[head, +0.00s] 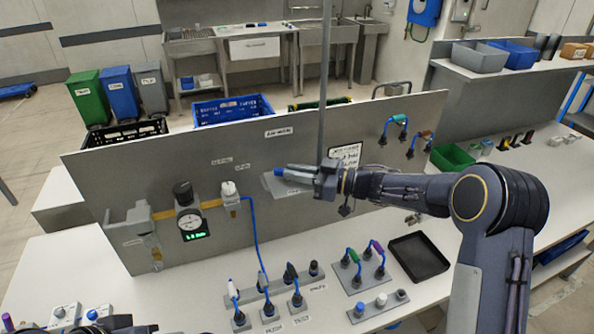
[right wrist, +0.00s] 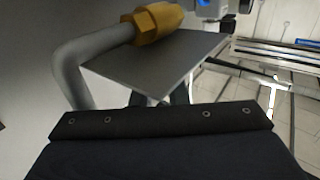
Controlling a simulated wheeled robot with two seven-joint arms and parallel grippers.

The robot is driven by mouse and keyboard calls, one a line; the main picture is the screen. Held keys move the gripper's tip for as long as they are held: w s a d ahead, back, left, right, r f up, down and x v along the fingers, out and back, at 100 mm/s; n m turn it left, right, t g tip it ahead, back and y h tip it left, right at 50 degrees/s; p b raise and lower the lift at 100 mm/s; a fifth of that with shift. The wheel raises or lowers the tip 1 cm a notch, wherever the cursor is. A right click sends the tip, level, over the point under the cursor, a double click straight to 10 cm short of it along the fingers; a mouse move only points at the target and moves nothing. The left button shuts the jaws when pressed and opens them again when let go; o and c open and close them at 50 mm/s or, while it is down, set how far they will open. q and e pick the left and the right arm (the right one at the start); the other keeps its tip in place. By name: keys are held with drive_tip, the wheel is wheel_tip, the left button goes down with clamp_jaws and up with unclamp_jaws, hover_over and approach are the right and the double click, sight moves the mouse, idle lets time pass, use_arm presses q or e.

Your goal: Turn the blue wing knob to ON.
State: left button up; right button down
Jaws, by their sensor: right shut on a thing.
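My right gripper (head: 293,174) reaches in from the right in front of the upright grey panel (head: 215,170). It is shut on the blue wing knob (head: 279,172), whose blue end shows just left of the fingertips. The fingers cover the rest of the knob, and its ON or OFF position cannot be read. In the right wrist view a grey plate (right wrist: 160,65) hides the fingertips. A dark part at the bottom left edge of the head view may be my left gripper (head: 120,328); its jaws cannot be made out.
A gauge (head: 190,222) and fittings stand on the panel's left part. Plugs with cables (head: 268,300) and a black tray (head: 418,258) lie on the white bench below. In the right wrist view a grey pipe (right wrist: 75,65) with a brass nut (right wrist: 158,21) is close by.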

drive_tip(key=c, duration=1.4)
unclamp_jaws()
drive_tip(key=shift+c, duration=0.2)
drive_tip(key=shift+d, duration=0.1)
drive_tip(key=shift+s+d+f, duration=0.1)
drive_tip(key=shift+d, duration=0.25)
drive_tip(key=b+v, duration=0.2)
drive_tip(key=v, duration=0.5)
